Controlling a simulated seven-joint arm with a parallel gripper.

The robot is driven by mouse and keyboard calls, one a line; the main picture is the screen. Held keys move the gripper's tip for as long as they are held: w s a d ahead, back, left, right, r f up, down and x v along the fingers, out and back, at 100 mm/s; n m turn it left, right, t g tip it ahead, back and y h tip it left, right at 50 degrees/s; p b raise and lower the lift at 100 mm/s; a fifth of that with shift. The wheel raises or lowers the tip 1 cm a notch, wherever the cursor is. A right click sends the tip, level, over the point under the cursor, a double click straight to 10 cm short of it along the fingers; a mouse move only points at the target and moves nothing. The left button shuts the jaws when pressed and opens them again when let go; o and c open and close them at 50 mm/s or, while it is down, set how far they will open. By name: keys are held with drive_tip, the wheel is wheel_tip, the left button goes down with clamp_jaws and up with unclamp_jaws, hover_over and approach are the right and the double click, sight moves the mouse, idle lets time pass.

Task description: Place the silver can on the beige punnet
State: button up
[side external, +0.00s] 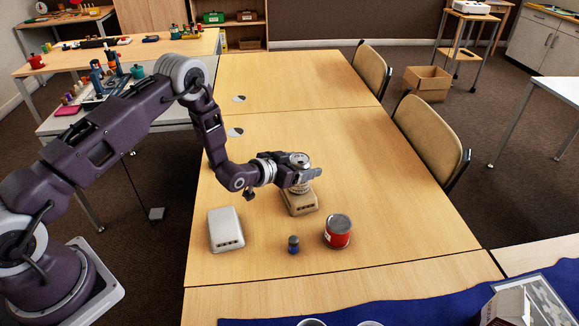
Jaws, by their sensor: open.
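The beige punnet (301,206) rests on the wooden table, to the right of a white punnet. The silver can (299,159) is upright over the beige punnet and appears to stand on it; its top shows above my gripper. My gripper (308,176) is open, reaching in from the left at the can's height, with a finger across the can's near side. The finger hides part of the can, and I cannot tell whether either finger touches it.
A white punnet (226,229) lies at left. The table is clear at right and behind. Chairs (430,138) line the right edge.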

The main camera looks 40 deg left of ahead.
drive_tip(key=v, duration=1)
wheel_tip(320, 180, up, 13)
drive_tip(key=s+g+y, duration=0.1)
drive_tip(key=g, duration=0.1)
drive_tip(key=s+r+g+y, duration=0.1)
drive_tip(key=s+r+g, duration=0.1)
drive_tip(key=s+r, duration=0.65)
drive_tip(key=s+r+g, duration=0.2)
drive_tip(key=s, duration=1)
drive_tip(key=s+d+r+n+g, duration=0.1)
drive_tip(key=s+r, duration=0.1)
drive_tip(key=s, duration=1.1)
drive_tip(key=shift+s+d+n+g, duration=0.3)
drive_tip(key=shift+g, duration=0.1)
